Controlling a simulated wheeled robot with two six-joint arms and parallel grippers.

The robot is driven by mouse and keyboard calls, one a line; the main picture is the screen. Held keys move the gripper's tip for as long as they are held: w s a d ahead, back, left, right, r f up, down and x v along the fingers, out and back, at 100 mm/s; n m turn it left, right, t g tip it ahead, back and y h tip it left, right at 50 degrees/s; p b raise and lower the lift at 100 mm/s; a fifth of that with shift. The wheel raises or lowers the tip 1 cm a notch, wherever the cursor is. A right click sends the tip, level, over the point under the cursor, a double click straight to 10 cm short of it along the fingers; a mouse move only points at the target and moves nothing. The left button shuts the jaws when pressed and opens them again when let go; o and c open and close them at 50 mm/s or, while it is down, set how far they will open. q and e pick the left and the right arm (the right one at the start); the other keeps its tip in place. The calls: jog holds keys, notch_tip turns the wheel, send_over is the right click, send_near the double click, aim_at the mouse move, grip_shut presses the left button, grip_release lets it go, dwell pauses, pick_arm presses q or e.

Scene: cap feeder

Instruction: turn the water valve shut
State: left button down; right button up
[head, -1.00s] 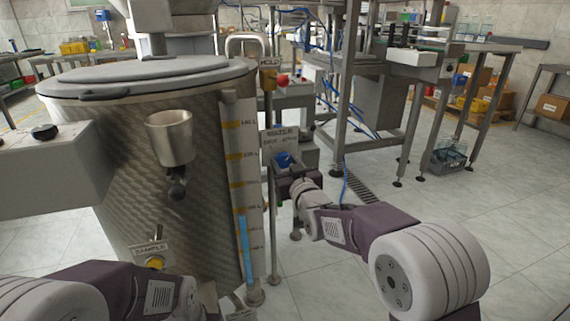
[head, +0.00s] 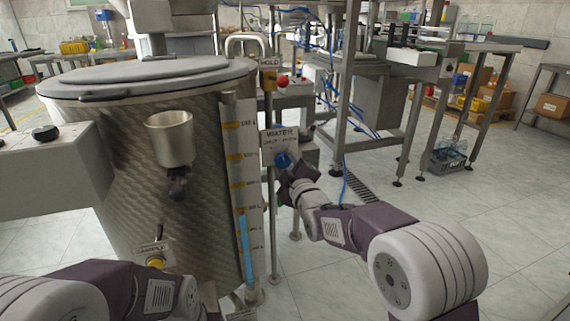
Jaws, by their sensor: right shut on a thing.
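The water valve's blue handle (head: 283,159) sits just below a plate marked WATER (head: 280,138), on a thin post right of the steel tank. My right gripper (head: 287,168) is at the blue handle and shut on it. The gripper and wrist are tilted, and they hide the lower part of the handle and the fingertips. My left arm (head: 130,290) shows at the lower left. Its gripper is out of the picture or hidden.
The steel tank (head: 120,140) fills the left, with a sight tube (head: 244,240) showing blue liquid low down. A funnel cup (head: 170,138) hangs on its front. A red knob (head: 283,81) stands above the plate.

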jog(key=n, duration=0.7)
dwell(0.7)
jog(key=o, duration=1.4)
jog(key=p+v, duration=0.3)
jog(key=v, duration=0.6)
